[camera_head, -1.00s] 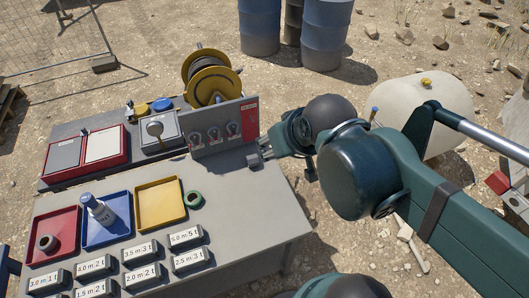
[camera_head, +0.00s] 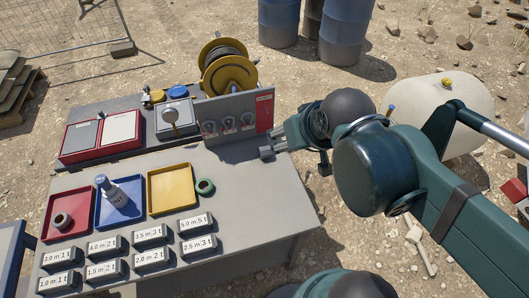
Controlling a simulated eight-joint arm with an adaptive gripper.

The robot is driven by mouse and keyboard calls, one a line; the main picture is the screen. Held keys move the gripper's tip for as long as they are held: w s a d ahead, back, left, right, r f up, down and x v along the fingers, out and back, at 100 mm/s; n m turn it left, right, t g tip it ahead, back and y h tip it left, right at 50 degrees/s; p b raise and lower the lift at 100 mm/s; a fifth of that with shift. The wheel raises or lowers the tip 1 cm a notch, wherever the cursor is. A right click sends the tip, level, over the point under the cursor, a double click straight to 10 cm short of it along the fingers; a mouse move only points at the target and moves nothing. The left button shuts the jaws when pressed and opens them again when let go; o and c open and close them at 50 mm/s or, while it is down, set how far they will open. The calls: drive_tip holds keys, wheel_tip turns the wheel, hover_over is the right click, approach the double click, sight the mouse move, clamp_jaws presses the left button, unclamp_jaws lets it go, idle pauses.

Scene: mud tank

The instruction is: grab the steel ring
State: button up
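A grey ring (camera_head: 62,220), which looks like the steel ring, lies in the red tray (camera_head: 78,195) at the left of the grey table (camera_head: 245,220). A smaller green ring (camera_head: 205,187) lies on the bare table just right of the yellow tray (camera_head: 171,208). My gripper (camera_head: 268,151) is over the table's right side, in front of the gauge panel and well away from the grey ring. Its fingers look small and point left. I see nothing held, but the gap between them is unclear.
Several labelled blocks (camera_head: 150,235) line the front of the table. The upright gauge panel (camera_head: 240,118) and yellow reel (camera_head: 228,68) stand behind. The table's right front is clear.

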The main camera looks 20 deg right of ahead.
idle(0.4)
drive_tip(key=n+g+b, duration=0.7)
drive_tip(key=n+b, duration=0.6)
drive_tip(key=n, duration=0.5)
hover_over(267, 147)
wheel_tip(267, 147, down, 38)
drive_tip(key=shift+s+a+f, duration=0.1)
drive_tip(key=shift+s+f, duration=0.05)
drive_tip(key=shift+f, duration=0.45)
drive_tip(key=shift+f, duration=1.3)
